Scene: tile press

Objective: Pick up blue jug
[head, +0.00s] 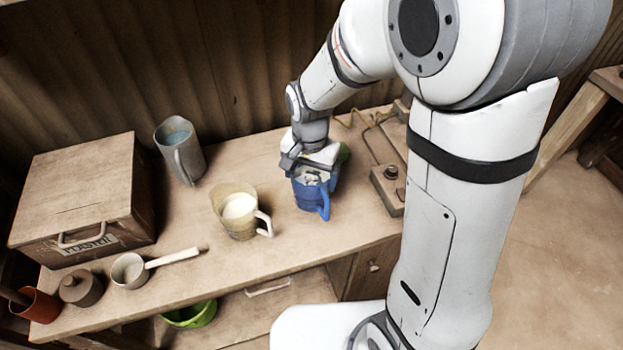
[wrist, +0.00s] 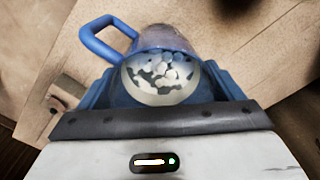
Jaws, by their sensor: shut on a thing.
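The blue jug (head: 312,194) stands near the right part of the wooden bench in the head view, its handle toward the front right. In the wrist view the jug (wrist: 165,38) shows its blue handle at upper left and pale lumps inside. My gripper (head: 311,168) comes down from above onto the jug. In the wrist view my gripper (wrist: 160,90) has a finger on each side of the jug and is shut on it. I cannot tell whether the jug's base touches the bench.
A beige jug (head: 240,215) with white contents stands just left of the blue jug. A grey jug (head: 182,153), wooden box (head: 80,190), ladle (head: 130,270), lidded pot (head: 81,288) and red-brown cup (head: 38,305) are farther left. A press-like device (head: 388,185) is at right.

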